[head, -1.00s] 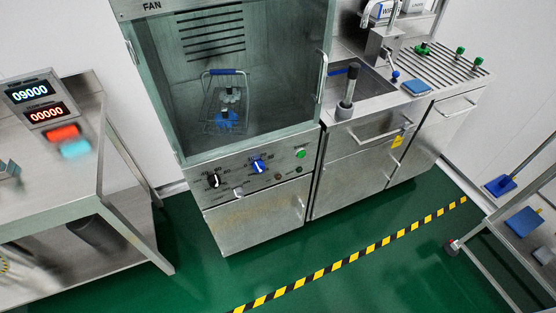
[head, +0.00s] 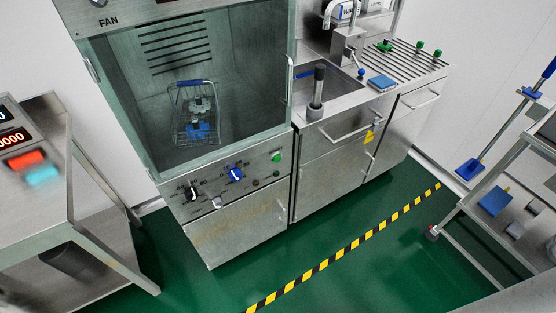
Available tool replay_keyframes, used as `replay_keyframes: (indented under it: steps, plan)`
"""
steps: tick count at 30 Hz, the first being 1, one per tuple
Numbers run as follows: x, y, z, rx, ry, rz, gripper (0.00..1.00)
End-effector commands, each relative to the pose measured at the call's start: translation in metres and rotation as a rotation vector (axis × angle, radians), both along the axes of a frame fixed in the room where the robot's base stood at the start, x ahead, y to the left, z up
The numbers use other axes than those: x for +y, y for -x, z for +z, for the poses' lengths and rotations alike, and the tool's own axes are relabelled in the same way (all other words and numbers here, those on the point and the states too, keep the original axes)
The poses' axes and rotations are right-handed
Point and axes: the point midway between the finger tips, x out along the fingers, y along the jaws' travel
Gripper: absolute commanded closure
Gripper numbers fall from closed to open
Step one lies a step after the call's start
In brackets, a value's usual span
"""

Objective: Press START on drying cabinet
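The drying cabinet (head: 230,225) stands left of centre in the head view, a steel box with a clear front above a control panel. A green round button (head: 277,157) sits at the right of the panel; its label is too small to read. A black knob (head: 192,193) and a blue knob (head: 236,174) are to its left, with small dark round fittings below. A wire basket (head: 196,118) with a blue handle stands inside the cabinet. My gripper is not in view.
A steel table with a red-digit display (head: 14,139) is at the left. A sink counter (head: 340,110) adjoins the cabinet on the right. A wheeled steel rack (head: 470,225) stands at the far right. Green floor (head: 260,265) with a yellow-black stripe (head: 355,245) lies open in front.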

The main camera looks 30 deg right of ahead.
Motion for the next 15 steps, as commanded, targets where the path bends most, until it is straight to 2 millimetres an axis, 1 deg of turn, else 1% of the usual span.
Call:
replay_keyframes:
  steps: [1, 2, 3, 15]
  plan:
    - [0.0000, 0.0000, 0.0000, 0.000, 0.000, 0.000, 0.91]
    - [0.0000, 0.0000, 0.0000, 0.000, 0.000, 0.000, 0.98]
    - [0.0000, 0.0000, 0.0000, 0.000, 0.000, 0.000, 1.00]
    - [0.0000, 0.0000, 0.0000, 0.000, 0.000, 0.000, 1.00]
